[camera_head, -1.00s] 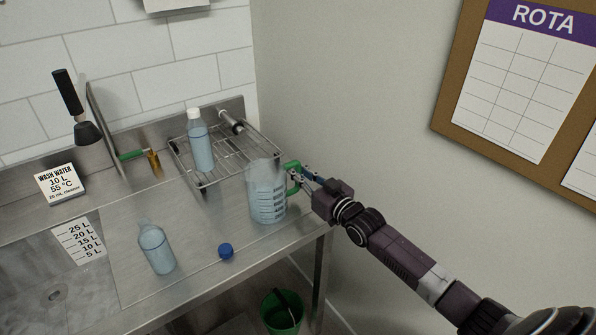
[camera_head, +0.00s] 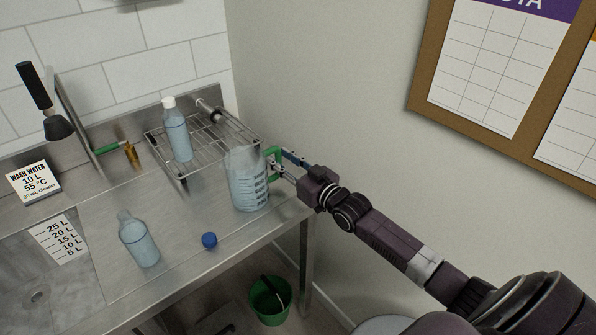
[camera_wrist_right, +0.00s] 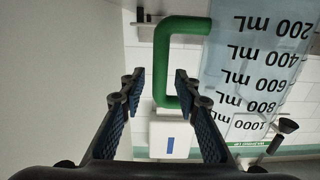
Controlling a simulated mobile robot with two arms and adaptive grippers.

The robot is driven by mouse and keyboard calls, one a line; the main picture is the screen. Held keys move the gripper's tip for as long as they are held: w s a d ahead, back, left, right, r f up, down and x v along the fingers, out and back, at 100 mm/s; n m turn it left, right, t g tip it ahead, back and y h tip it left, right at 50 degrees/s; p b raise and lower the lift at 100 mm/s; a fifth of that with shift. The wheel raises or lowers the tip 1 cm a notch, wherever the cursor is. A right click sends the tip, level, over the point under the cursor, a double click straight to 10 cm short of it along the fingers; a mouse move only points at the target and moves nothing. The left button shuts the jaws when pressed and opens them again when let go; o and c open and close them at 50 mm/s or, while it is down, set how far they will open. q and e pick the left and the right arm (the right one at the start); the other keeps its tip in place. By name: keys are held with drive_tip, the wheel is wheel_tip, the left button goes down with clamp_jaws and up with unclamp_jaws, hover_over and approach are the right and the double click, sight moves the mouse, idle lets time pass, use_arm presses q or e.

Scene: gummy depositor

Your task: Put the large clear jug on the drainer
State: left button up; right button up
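The large clear jug (camera_head: 247,186) with a green handle stands upright on the steel counter, just in front of the drainer (camera_head: 205,146), a wire rack. My right gripper (camera_head: 281,164) is at the jug's handle, on its right side. In the right wrist view, the fingers (camera_wrist_right: 158,88) are apart, with the green handle (camera_wrist_right: 162,62) between them and gaps visible on both sides. The jug's volume marks (camera_wrist_right: 258,75) appear upside down there. My left gripper is not in view.
A capped bottle (camera_head: 177,135) stands on the drainer's left part, and a grey cylindrical tool (camera_head: 209,111) lies at its back. Another bottle (camera_head: 139,243) and a blue cap (camera_head: 209,240) are on the counter. A green bucket (camera_head: 269,301) is below. The wall is close on the right.

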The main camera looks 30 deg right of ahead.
drive_tip(key=s+d+b, duration=0.1)
drive_tip(key=s, duration=0.9)
drive_tip(key=shift+s+d+r, duration=0.15)
drive_tip(key=shift+s+d, duration=0.05)
drive_tip(key=shift+d, duration=0.1)
